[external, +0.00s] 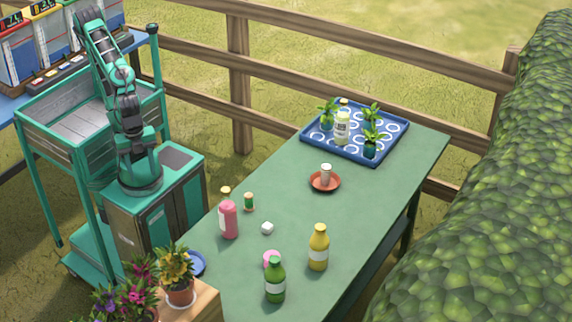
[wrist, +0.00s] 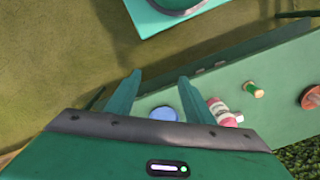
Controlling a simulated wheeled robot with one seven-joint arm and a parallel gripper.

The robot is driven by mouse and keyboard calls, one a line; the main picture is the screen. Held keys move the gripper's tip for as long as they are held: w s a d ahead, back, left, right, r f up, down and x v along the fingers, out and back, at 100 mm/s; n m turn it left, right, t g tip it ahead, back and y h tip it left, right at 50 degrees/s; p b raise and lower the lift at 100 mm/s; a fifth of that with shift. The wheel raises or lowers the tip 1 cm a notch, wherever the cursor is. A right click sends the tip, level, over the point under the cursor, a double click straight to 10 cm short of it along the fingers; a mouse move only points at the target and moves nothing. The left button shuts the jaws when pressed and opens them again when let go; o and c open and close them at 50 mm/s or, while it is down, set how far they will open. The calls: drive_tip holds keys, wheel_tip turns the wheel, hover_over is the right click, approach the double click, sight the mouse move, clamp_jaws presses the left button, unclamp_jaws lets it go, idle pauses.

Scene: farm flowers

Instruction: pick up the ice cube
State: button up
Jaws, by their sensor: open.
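The ice cube (external: 267,228) is a small whitish cube on the green table (external: 285,190), right of the pink bottle (external: 229,220) in the external view. In the wrist view a small white bit (wrist: 239,117) beside the pink bottle (wrist: 219,110) may be the ice cube, mostly hidden by that bottle. My gripper (wrist: 160,77) is open, with two green fingers apart and nothing between them. It is high above and away from the table; my arm stands folded up at the left in the external view.
Near the cube stand a small green corked jar (external: 249,202), a yellow bottle (external: 318,247), a green bottle (external: 275,280) and a pink disc (external: 271,259). A red saucer (external: 313,182) holds a small jar. A blue tray (external: 310,139) holds plants. Potted flowers (external: 178,270) stand at the front.

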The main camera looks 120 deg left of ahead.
wheel_tip(320, 180, up, 4)
drive_tip(key=w+f+m+g+h, duration=0.2)
drive_tip(key=w+m+g, duration=0.1)
drive_tip(key=w, duration=1.2)
drive_tip(key=w+a+f+m+h, duration=0.1)
drive_tip(key=w+a+m+h, duration=0.3)
drive_tip(key=w, duration=0.7)
drive_tip(key=w+a+r+m+t+h, duration=0.1)
drive_tip(key=w+a+t+h, duration=0.25)
drive_tip(key=a, duration=0.95)
drive_tip(key=w+a+r+m+t+h, duration=0.1)
drive_tip(key=w+a+r+t+h, duration=0.2)
drive_tip(key=a, duration=1.1)
drive_tip(key=g, duration=0.1)
approach(269, 223)
drive_tip(key=x, duration=0.3)
drive_tip(key=shift+f, duration=0.4)
drive_tip(key=shift+x, duration=3.15)
drive_tip(key=shift+s, duration=0.15)
drive_tip(key=c, duration=1.2)
